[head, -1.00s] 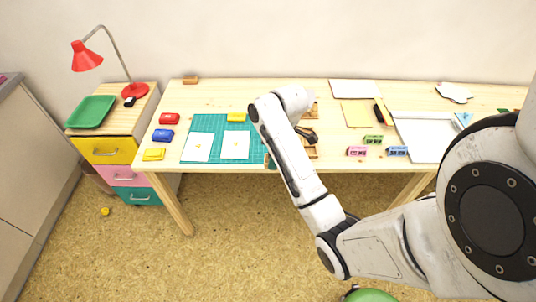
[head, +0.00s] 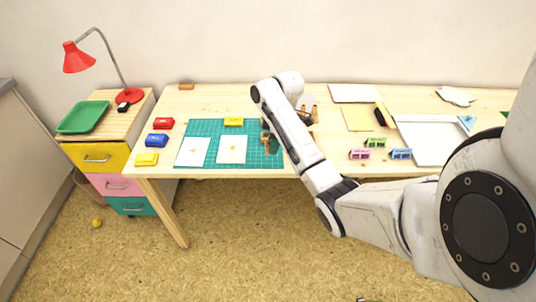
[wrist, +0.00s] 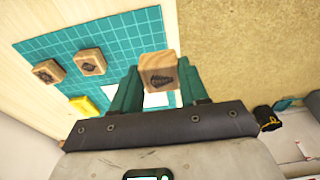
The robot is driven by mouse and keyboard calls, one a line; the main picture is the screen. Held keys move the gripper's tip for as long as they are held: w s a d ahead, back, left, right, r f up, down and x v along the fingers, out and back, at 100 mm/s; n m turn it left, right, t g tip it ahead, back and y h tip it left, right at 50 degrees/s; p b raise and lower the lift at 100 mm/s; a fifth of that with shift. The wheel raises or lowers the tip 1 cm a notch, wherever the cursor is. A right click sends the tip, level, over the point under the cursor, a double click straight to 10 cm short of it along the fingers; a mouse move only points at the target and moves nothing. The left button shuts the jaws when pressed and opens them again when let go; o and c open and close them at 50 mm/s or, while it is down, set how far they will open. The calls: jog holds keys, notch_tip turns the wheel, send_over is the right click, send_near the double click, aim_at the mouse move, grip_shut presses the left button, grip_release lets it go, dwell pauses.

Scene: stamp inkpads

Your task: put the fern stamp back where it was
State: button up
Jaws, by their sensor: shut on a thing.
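The fern stamp (wrist: 158,76) is a wooden block with a dark fern picture on the face toward the wrist camera. My gripper (wrist: 158,68) is shut on it, with one teal finger on each side. In the head view my gripper (head: 270,143) is over the right part of the teal cutting mat (head: 205,127); I cannot clearly tell the held stamp there. In the wrist view two other wooden stamps, one (wrist: 89,62) on the mat and one (wrist: 48,72) near its edge, stand apart from my gripper. My arm hides part of the table behind it.
White cards (head: 192,152) (head: 232,149) lie on the mat, with a yellow inkpad (head: 233,122) behind them. Red (head: 163,123), blue (head: 156,140) and yellow (head: 146,159) pads line the table's left. Small coloured blocks (head: 359,154) and a white tray (head: 432,158) are at right.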

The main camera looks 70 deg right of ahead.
jog(key=w+f, duration=0.1)
jog(key=d+f, duration=0.1)
jog(key=f, duration=0.1)
jog(key=w+d+f, duration=0.1)
jog(key=shift+w+f, duration=0.15)
jog(key=shift+w, duration=0.15)
jog(key=shift+w+d+f, duration=0.1)
jog(key=shift+d+f, duration=0.05)
jog(key=shift+f, duration=1.55)
jog(key=shift+f, duration=0.15)
jog(key=o, duration=0.9)
